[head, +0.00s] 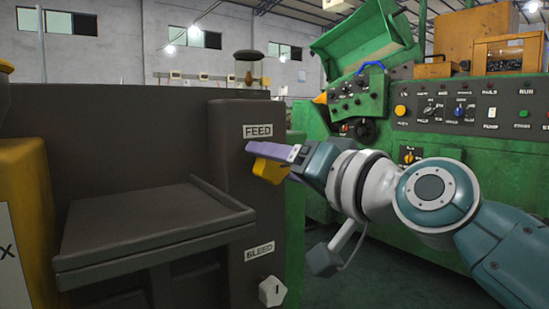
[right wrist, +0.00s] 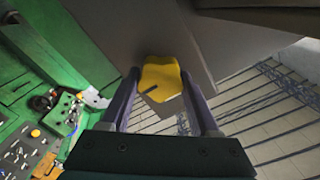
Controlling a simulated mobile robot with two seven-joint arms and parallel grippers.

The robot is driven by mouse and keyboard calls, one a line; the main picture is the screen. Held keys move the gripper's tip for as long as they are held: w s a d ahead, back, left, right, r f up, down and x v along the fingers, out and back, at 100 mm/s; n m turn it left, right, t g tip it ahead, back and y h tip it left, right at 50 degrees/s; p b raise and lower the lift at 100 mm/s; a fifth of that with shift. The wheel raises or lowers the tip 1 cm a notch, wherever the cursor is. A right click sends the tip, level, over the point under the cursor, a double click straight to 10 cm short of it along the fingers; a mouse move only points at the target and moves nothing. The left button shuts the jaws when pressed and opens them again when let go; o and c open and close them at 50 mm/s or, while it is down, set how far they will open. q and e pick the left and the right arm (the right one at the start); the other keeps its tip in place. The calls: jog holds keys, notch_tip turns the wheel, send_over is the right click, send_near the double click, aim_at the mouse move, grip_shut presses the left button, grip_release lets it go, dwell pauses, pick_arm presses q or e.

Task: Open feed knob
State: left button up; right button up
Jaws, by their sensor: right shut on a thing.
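The yellow feed knob (head: 268,170) sits on the dark machine panel, just below the white FEED label (head: 257,131). My right gripper (head: 262,155) comes in from the right and is shut on this knob. In the right wrist view the yellow knob (right wrist: 160,75) lies between the two purple fingers of the gripper (right wrist: 160,82), with a dark line on its front. In the head view one finger hides the upper part of the knob. My left gripper is not in view.
A white knob (head: 272,291) sits lower on the same panel under the BLEED label (head: 259,250). A dark shelf (head: 150,225) juts out left of the panel. A green machine with a control panel (head: 470,108) stands behind my right arm.

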dwell(0.4)
jog(key=o, duration=1.4)
jog(key=shift+c, duration=0.2)
jog(key=shift+d, duration=0.1)
jog(key=p+v, duration=0.2)
jog(key=v, duration=0.7)
jog(key=shift+s+d+p, duration=0.2)
jog(key=shift+s+p, duration=0.15)
jog(key=shift+p, duration=0.05)
